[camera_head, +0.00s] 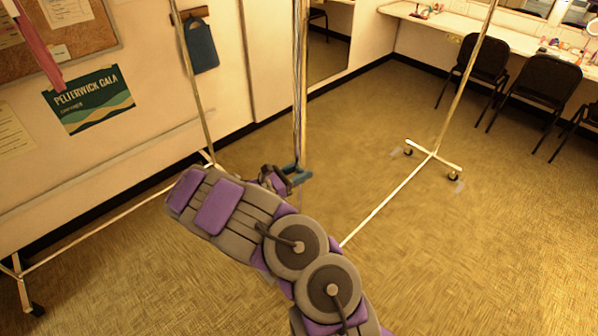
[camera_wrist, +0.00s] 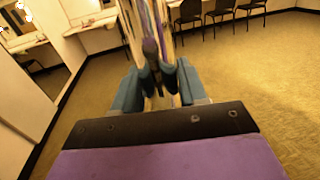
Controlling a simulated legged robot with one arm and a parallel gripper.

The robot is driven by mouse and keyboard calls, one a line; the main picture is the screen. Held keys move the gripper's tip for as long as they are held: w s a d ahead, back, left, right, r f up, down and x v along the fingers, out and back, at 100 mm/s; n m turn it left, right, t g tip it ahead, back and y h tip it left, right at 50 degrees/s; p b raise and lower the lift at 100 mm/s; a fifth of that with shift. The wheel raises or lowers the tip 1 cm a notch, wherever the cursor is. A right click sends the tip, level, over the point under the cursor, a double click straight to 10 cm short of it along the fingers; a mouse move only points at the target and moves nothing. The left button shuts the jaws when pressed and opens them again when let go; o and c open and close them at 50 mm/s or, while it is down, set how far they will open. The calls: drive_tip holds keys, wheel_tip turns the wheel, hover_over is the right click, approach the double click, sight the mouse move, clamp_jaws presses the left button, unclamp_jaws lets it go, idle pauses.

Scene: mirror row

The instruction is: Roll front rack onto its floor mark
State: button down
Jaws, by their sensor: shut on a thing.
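The front rack is a pale metal frame on casters. Its far upright (camera_head: 462,85), cross foot (camera_head: 433,155) and bottom rail (camera_head: 385,203) show in the head view; my arm hides the rail's near end. My gripper (camera_head: 292,176) has its teal jaws shut around a slim upright post (camera_head: 299,90), which seems to be the rack's near upright. In the wrist view, the jaws (camera_wrist: 158,82) close on the post, with purplish strips beside it. Small pale floor patches (camera_head: 397,152) lie by the far casters; I cannot tell whether they are the floor mark.
Another rack (camera_head: 105,212) stands along the left wall, its near caster at lower left. Black chairs (camera_head: 480,68) line a mirrored counter (camera_head: 440,22) at the back right. A wall mirror (camera_head: 328,45) is behind the post. The right-hand carpet is clear.

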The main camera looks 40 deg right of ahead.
drive_tip(key=shift+a+r, duration=0.1)
drive_tip(key=shift+a+p, duration=0.45)
drive_tip(key=shift+a, duration=0.1)
drive_tip(key=c, duration=0.8)
unclamp_jaws()
drive_tip(key=shift+a, duration=0.15)
drive_tip(key=shift+o, duration=0.2)
drive_tip(key=w+a+p, duration=0.2)
drive_tip(key=a, duration=1.5)
drive_tip(key=shift+a+p, duration=0.2)
drive_tip(key=shift+p, duration=0.15)
drive_tip(key=shift+w, duration=0.1)
